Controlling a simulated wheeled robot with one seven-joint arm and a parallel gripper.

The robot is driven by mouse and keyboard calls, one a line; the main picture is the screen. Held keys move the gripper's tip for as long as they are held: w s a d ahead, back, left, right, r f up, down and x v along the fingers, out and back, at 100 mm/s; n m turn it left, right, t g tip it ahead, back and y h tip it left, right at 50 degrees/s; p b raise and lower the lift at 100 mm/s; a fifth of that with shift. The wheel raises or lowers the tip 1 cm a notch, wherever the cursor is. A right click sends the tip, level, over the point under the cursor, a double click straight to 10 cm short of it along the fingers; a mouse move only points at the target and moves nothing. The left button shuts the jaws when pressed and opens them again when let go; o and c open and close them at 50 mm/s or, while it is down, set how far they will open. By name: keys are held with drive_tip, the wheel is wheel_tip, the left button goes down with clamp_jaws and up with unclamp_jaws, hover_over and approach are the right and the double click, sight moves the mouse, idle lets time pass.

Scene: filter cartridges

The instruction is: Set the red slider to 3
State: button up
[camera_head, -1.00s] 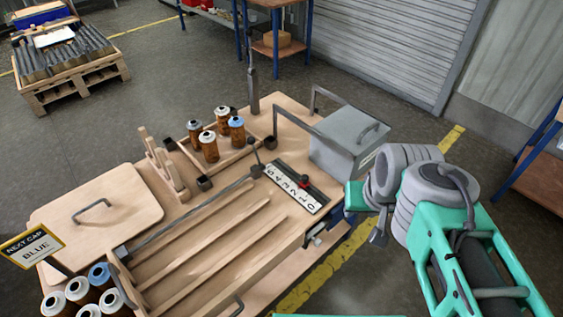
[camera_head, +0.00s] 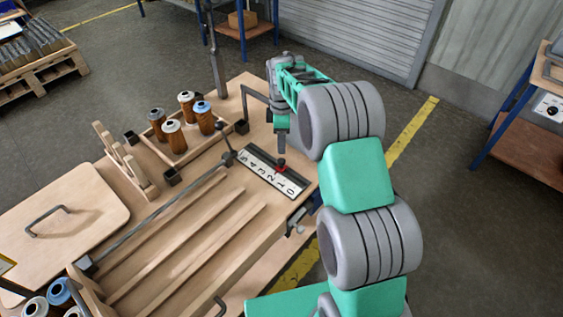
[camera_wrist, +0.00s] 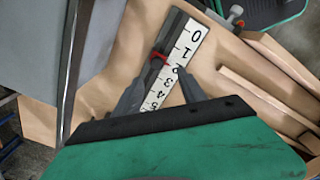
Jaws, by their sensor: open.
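The red slider (camera_head: 280,169) sits on a dark track beside a white number scale (camera_head: 270,178) running from 0 to 5 on the wooden bench. My gripper (camera_head: 282,148) points down just above the slider in the head view. Whether a finger touches the slider I cannot tell.
A wooden tray (camera_head: 187,150) with several amber cartridges stands behind left of the scale. A thin lever with a dark knob (camera_head: 228,157) rises near the scale's 5 end. Grooved wooden channels (camera_head: 175,245) lie in front.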

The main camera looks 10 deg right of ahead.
sight(281, 160)
drive_tip(key=f, duration=0.1)
drive_tip(key=w+f, duration=0.1)
drive_tip(key=shift+f+n, duration=0.4)
wheel_tip(281, 160, down, 7)
drive_tip(key=shift+d+f+p, duration=0.1)
drive_tip(key=shift+p, duration=0.6)
drive_tip(key=shift+c, duration=0.3)
clamp_jaws()
